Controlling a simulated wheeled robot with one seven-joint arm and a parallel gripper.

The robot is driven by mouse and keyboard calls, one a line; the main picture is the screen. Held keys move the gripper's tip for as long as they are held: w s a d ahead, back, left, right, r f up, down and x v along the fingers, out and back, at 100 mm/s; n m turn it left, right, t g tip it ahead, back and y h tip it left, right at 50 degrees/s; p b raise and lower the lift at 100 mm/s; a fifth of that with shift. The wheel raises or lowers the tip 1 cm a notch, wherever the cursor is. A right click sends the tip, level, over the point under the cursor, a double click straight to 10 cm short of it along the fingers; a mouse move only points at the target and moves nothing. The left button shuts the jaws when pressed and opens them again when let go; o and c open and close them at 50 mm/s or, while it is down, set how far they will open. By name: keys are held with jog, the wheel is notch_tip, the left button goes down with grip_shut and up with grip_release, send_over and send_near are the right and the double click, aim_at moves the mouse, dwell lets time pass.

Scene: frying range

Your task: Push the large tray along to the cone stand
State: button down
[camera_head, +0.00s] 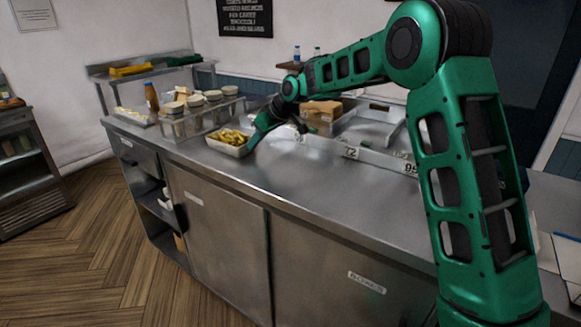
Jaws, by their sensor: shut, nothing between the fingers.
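A pale tray (226,150) full of yellow fries sits on the steel counter, left of the middle. My gripper (252,141) is low at the tray's right end, its fingers shut and holding nothing. It looks very close to the tray's right wall; I cannot tell whether they touch. A clear stand (187,130) with several pale cups on it, which looks like the cone stand, is just behind and left of the tray. Only a small gap shows between the tray and the stand. My fingertips are small and partly hidden by my own wrist.
The steel counter (300,205) is clear in front and to the right. A brown bottle (152,97) stands left of the stand. A raised shelf (145,72) is at the back left.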

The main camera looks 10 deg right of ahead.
jog(key=shift+w+a, duration=0.35)
jog(key=shift+a, duration=0.05)
jog(key=shift+w+a, duration=1.7)
jog(key=shift+w, duration=0.05)
jog(key=shift+s+d, duration=2.3)
jog(key=shift+s, duration=0.05)
notch_tip(320, 180, up, 12)
